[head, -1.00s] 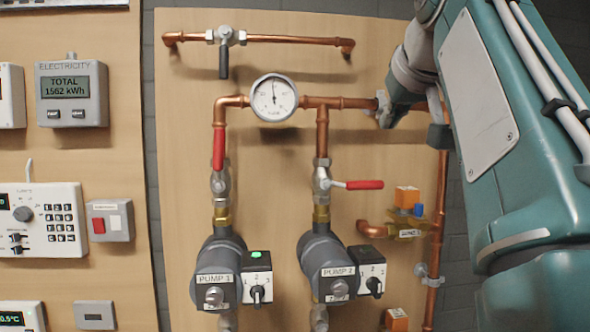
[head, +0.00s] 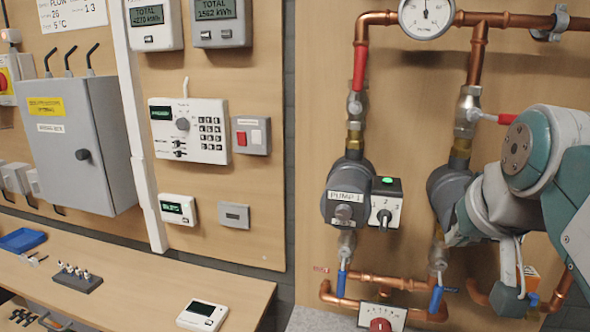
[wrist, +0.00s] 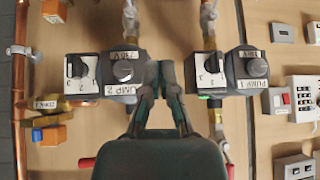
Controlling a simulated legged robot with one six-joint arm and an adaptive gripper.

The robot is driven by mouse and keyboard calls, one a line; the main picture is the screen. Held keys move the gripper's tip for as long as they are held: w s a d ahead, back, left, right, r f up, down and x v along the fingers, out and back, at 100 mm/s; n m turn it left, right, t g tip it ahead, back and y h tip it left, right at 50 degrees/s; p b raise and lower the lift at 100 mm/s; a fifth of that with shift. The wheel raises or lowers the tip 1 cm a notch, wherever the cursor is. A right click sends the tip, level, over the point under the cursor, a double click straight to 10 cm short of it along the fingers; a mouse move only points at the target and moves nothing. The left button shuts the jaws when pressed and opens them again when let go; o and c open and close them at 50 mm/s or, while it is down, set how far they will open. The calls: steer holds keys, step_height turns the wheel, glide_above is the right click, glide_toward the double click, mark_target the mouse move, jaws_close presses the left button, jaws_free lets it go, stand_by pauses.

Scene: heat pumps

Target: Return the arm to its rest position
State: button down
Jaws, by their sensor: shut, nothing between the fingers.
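My arm (head: 545,165) is bent at the right of the head view, in front of the pump 2 pipework and hiding much of it. In the wrist view my gripper (wrist: 161,68) is shut, with its fingertips together and nothing between them. In that view the scene is upside down. The fingers show between pump 2 (wrist: 123,70) on the left and the switch of pump 1 (wrist: 210,70) on the right. I cannot tell from these views whether they touch anything. The fingertips are not clear in the head view.
Pump 1 (head: 347,195) has a green light on its switch box (head: 385,203). Copper pipes and a gauge (head: 426,14) are above. A grey cabinet (head: 80,145) hangs at left, over a wooden bench (head: 130,285). A keypad panel (head: 190,130) is on the middle board.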

steer(key=s+a+f, duration=0.2)
steer(key=s+f, duration=0.1)
steer(key=f, duration=0.4)
steer(key=s+a+f+n+g, duration=0.1)
steer(key=s+a+f, duration=0.1)
steer(key=f, duration=0.5)
steer(key=s+a+f+g, duration=0.1)
steer(key=s+a+f, duration=0.1)
steer(key=s+f, duration=0.2)
step_height(320, 180, down, 3)
steer(key=shift+n+y, duration=0.3)
steer(key=shift+y, duration=0.1)
steer(key=shift+a, duration=0.1)
